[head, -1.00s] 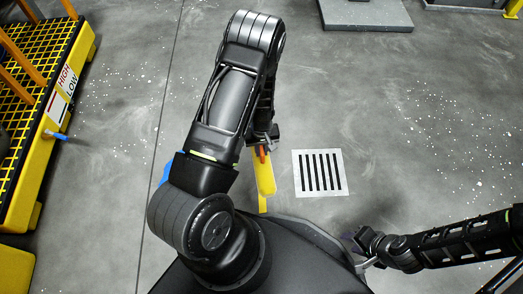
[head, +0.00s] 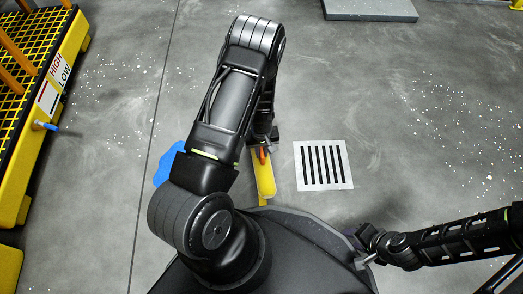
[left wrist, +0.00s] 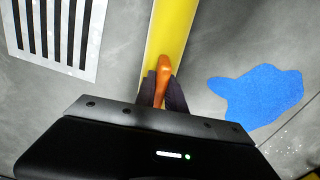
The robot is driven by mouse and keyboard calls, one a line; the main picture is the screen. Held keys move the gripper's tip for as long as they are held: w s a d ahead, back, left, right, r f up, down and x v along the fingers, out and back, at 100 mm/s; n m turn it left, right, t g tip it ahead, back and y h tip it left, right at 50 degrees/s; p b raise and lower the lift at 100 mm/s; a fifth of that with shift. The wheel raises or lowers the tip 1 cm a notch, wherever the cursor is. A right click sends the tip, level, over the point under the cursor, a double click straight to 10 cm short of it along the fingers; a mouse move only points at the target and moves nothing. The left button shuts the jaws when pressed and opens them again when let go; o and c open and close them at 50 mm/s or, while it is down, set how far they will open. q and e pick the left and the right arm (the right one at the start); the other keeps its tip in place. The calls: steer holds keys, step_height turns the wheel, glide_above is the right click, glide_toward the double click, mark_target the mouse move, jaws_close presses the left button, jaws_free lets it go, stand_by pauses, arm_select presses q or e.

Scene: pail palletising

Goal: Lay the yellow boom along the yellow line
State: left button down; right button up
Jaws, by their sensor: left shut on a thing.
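The yellow boom (head: 264,178) hangs from my left gripper (head: 262,150), partly hidden by my arm. In the left wrist view, the boom (left wrist: 169,28) runs up from the gripper (left wrist: 162,92), whose fingers are shut on its orange handle (left wrist: 163,72). A narrow yellow strip (head: 263,201) shows just below the boom in the head view; I cannot tell whether it is the yellow line or part of the boom. My right gripper (head: 362,258) is low at the right, clear of the boom; its jaw opening is unclear.
A blue patch (head: 167,166) lies on the floor left of my arm and shows in the left wrist view (left wrist: 258,93). A white slotted floor panel (head: 323,165) lies right of the boom. A yellow platform (head: 36,150) stands at the left. Open floor lies ahead and right.

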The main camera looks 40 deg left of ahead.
arm_select(q)
steer(key=shift+f+b, duration=0.55)
steer(key=shift+f, duration=0.25)
stand_by(0.4)
steer(key=c, duration=1.3)
jaws_free()
steer(key=shift+r, duration=0.3)
step_height(320, 180, up, 7)
steer(key=p, duration=0.4)
steer(key=shift+r, duration=0.15)
